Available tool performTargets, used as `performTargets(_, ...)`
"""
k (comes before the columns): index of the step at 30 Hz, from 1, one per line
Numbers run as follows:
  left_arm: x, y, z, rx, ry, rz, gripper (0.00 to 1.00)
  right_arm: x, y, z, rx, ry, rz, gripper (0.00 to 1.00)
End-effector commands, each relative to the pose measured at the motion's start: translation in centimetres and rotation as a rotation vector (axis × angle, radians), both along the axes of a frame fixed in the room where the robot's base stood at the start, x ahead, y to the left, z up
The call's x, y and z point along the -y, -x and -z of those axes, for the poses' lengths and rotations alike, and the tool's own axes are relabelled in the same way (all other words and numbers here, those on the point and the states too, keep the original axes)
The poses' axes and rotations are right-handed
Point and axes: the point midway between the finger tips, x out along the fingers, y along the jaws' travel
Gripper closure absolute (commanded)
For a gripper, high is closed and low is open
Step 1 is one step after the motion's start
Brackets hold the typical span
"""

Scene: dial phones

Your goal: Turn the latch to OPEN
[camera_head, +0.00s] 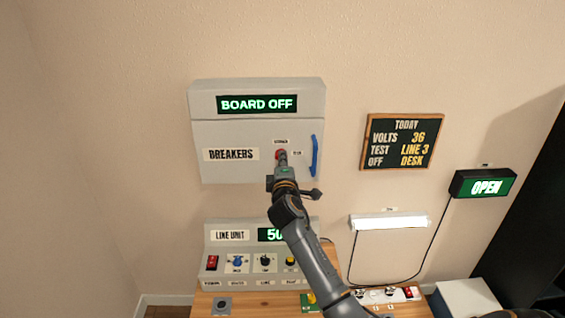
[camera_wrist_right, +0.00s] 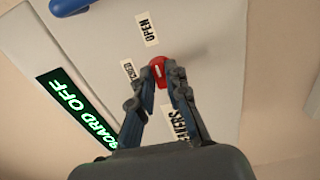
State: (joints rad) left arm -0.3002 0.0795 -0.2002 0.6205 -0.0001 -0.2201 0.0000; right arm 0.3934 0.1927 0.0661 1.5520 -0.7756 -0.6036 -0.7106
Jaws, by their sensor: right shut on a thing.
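The latch is a red knob (camera_head: 281,155) on the door of the grey breaker box (camera_head: 220,135). It also shows in the right wrist view (camera_wrist_right: 158,66). In the head view a CLOSED label (camera_head: 281,141) sits above the knob and an OPEN label (camera_head: 297,153) to its right. My right gripper (camera_wrist_right: 160,76) is shut on the knob, one finger on each side. A small pale mark shows on the knob, but I cannot tell which label it points to. My left gripper is not in view.
A blue handle (camera_head: 314,156) stands at the door's right edge. The box display (camera_head: 257,104) reads BOARD OFF. Below, a line unit (camera_head: 212,245) with a red switch and several knobs stands on the wooden table (camera_head: 205,300). A power strip (camera_head: 412,293) lies right of my arm.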

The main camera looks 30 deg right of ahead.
Motion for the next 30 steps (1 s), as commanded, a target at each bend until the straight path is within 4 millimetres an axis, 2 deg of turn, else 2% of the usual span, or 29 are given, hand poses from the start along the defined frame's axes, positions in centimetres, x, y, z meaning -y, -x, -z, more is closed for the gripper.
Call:
performTargets(8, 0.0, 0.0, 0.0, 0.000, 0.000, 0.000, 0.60, 0.0, 0.0, 0.1, -0.001, -0.002, 0.000, 1.00)
performTargets(9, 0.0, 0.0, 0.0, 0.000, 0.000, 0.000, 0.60, 0.0, 0.0, 0.1, -0.002, -0.001, 0.000, 0.83)
performTargets(12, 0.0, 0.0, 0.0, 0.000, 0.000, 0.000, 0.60, 0.0, 0.0, 0.1, -0.002, -0.001, 0.000, 0.63)
performTargets(23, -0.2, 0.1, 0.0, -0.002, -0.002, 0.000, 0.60, -0.2, 0.2, 0.0, 0.000, 0.000, 0.000, 0.62)
performTargets(26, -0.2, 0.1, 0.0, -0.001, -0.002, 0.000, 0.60, -0.7, 1.0, 0.1, 0.000, 0.000, -0.002, 0.62)
performTargets(30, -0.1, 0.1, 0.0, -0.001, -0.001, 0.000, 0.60, -1.9, 3.0, 0.2, -0.002, -0.001, -0.002, 0.62)
